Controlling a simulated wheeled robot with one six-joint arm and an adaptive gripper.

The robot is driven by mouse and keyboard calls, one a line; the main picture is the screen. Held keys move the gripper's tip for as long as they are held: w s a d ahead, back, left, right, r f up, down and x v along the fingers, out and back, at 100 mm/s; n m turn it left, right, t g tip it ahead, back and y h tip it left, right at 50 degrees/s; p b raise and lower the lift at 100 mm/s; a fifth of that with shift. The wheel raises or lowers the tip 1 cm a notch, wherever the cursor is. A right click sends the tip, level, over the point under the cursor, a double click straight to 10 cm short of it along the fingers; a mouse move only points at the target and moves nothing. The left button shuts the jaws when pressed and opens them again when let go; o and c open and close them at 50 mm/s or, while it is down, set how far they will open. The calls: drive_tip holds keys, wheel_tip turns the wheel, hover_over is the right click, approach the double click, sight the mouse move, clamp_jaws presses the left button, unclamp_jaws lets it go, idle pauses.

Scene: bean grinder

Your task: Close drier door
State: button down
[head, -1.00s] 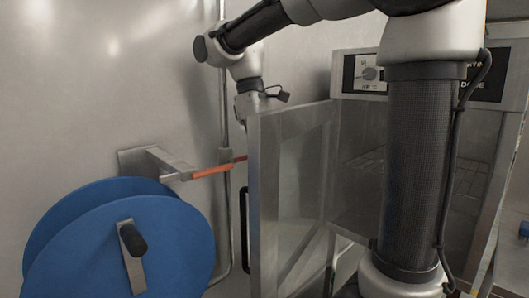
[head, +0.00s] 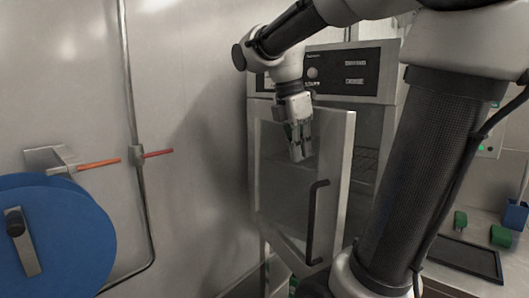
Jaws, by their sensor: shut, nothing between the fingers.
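The drier (head: 370,62) stands at the centre back, with a black control panel on top. Its glass-paned, metal-framed door (head: 345,160) is partly open. The door's outer face and black handle (head: 314,222) face me. Part of the inside, with a wire rack (head: 368,158), shows to the right of the door. My gripper (head: 299,152) is shut and empty, pointing down in front of the upper part of the door's outer face, above and left of the handle. I cannot tell whether it touches the door.
A blue hose reel (head: 70,240) is on the left wall, beside a vertical pipe (head: 136,120). A counter at right bears a dark tray (head: 466,258), green items (head: 501,236) and a blue container (head: 515,214). My arm hides the drier's right side.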

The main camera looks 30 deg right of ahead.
drive_tip(key=d, duration=1.2)
drive_tip(key=v, duration=1)
drive_tip(key=shift+s, duration=0.55)
